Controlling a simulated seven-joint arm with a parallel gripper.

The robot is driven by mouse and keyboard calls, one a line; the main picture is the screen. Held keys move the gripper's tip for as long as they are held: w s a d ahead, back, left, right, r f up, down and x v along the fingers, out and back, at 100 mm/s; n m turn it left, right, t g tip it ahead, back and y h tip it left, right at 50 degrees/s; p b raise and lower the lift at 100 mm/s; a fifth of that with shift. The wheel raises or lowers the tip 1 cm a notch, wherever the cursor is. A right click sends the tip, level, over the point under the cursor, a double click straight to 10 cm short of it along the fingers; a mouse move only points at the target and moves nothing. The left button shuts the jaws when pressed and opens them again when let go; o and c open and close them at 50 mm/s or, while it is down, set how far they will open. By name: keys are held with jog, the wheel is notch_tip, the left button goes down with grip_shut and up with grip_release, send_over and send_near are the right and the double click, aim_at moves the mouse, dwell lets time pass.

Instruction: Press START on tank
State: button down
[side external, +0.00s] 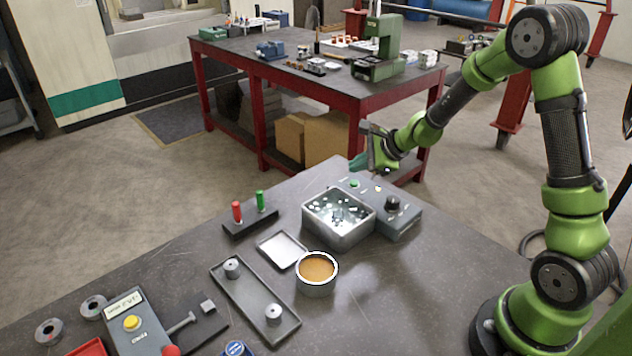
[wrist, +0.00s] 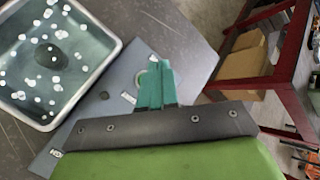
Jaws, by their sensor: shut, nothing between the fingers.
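The tank (side external: 345,235) is an open metal basin holding liquid with several white bits floating on it. It also shows at the upper left in the wrist view (wrist: 117,47). Its grey control panel (side external: 403,222) lies along the back and right, with a green button (side external: 354,184) at the far end and a black knob (side external: 392,203) nearer the front. My gripper (side external: 357,164) is shut and empty, its teal fingertips close above the green button's end of the panel. In the wrist view the fingers (wrist: 154,84) overlap the panel (wrist: 100,122) and hide most of a round fitting; contact cannot be told.
Red and green handles (side external: 237,212) stand left of the tank. A white tray (side external: 281,250), a round pot (side external: 317,285) and a plate with two posts (side external: 252,302) lie in front. A red-framed bench (side external: 260,70) stands behind. The table's right front is clear.

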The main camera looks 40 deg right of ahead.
aim_at(357, 183)
jog(key=shift+r, duration=1.8)
jog(key=s+a+r+n, duration=0.4)
jog(key=s+n, duration=0.3)
jog(key=s, duration=0.1)
jog(key=s+a+r+n+g, duration=0.1)
jog(key=s+a+r+n, duration=0.3)
jog(key=s, duration=0.4)
jog(key=s+a+r+n, duration=0.5)
jog(key=s+n, duration=0.3)
jog(key=n, duration=0.1)
jog(key=shift+a+n+g, duration=0.25)
jog(key=shift+n+g, duration=0.05)
jog(key=shift+g, duration=0.1)
